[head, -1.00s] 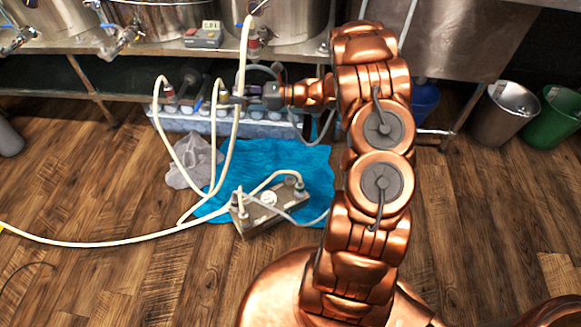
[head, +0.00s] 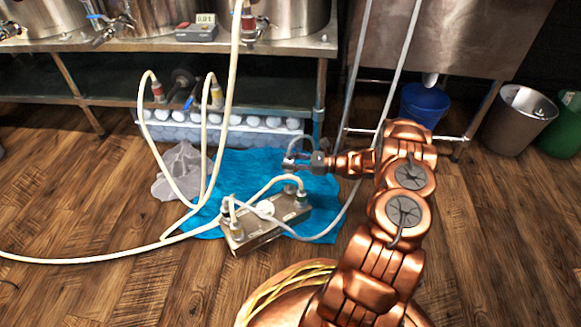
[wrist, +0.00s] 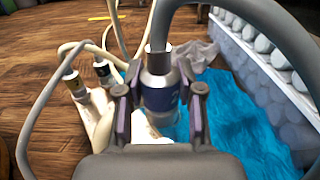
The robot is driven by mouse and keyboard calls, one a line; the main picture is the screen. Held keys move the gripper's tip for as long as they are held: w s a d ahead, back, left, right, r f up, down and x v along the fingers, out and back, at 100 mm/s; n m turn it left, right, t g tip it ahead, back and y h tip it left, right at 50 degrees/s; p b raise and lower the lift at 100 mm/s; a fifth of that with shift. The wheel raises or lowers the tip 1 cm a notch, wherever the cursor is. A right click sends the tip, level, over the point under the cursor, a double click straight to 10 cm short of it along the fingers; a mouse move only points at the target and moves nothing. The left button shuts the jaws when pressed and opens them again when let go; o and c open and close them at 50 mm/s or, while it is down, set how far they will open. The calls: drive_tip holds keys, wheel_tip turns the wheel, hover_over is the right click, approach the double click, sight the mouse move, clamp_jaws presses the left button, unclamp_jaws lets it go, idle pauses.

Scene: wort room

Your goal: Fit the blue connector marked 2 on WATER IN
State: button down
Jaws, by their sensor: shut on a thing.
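My gripper (wrist: 160,104) is shut on a grey metal connector (wrist: 158,82) with a blue band, and a thick grey hose arcs up from its top. The mark on the band is not readable. In the head view, my gripper (head: 302,162) holds the connector above the right end of a metal block (head: 265,228) on the blue cloth. The block has hose fittings at its left end (head: 233,220) and right end (head: 301,199). No WATER IN label is readable. In the wrist view, my gripper hides much of the block. Whether the connector touches a port, I cannot tell.
Cream hoses (head: 205,150) loop up left of the block and run across the floor. A grey cloth (head: 183,170) lies beside the blue cloth (head: 240,163). A crate of bottles (head: 225,135) stands behind under the steel bench (head: 290,45). Buckets (head: 515,118) stand at right.

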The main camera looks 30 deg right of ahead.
drive_tip(key=b, duration=0.2)
hover_over(290, 185)
drive_tip(key=shift+s+f, duration=0.1)
drive_tip(key=shift+f, duration=2.65)
drive_tip(key=shift+f+p, duration=0.4)
drive_tip(key=shift+f, duration=0.5)
drive_tip(key=shift+f, duration=1.35)
drive_tip(key=c, duration=0.7)
unclamp_jaws()
drive_tip(key=shift+o, duration=0.2)
drive_tip(key=shift+d, duration=0.1)
drive_tip(key=v, duration=1.2)
